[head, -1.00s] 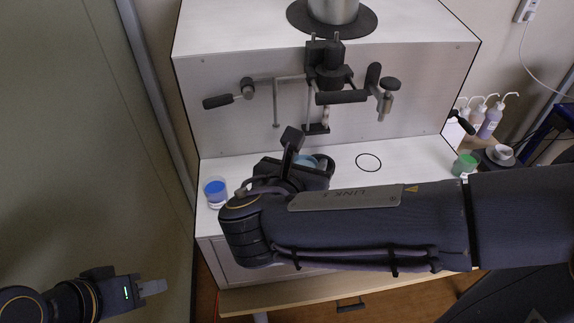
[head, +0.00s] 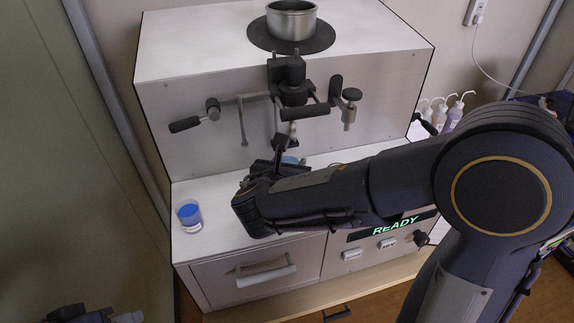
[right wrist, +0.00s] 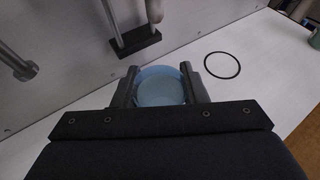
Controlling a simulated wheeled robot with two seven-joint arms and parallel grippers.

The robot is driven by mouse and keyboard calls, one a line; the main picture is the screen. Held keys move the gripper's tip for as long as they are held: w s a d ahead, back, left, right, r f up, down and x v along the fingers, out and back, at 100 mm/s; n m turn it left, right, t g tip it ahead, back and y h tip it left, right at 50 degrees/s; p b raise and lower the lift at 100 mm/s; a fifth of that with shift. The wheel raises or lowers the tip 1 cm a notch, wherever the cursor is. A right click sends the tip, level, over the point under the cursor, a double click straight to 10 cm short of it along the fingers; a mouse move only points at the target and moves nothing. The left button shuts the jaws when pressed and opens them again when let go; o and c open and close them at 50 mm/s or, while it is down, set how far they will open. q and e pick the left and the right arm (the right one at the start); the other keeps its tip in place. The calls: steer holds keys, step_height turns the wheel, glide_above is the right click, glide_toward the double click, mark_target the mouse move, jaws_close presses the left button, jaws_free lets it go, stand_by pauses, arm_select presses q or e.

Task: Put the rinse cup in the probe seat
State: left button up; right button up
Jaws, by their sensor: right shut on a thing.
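My right gripper (head: 284,161) is shut on a light-blue translucent cup (right wrist: 160,88), which I take to be the rinse cup. In the right wrist view the cup stands between the two fingers, close to the analyser's front wall. In the head view my wrist hides most of the cup (head: 291,159). The hanging probe (head: 293,132) is just above and behind it. A dark bracket (right wrist: 138,44) sits low on the wall behind the cup. Which part is the probe seat I cannot tell for sure. My left gripper (head: 128,317) shows only partly at the bottom left.
A thin black ring (right wrist: 239,66) lies on the white counter right of the cup. A cup of blue liquid (head: 189,216) stands at the counter's left. A lever handle (head: 185,124) sticks out at the left. A metal pot (head: 291,22) stands on top. Pump bottles (head: 453,115) stand right.

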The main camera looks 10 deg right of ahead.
mark_target(292, 161)
steer(key=x, duration=0.3)
steer(key=shift+w+f, duration=0.1)
steer(key=shift+f, duration=0.25)
steer(key=shift+w+d+f, duration=0.2)
steer(key=shift+w+f, duration=0.1)
steer(key=shift+f, duration=0.05)
steer(key=shift+f, duration=0.25)
steer(key=o, duration=1)
steer(key=shift+r, duration=0.1)
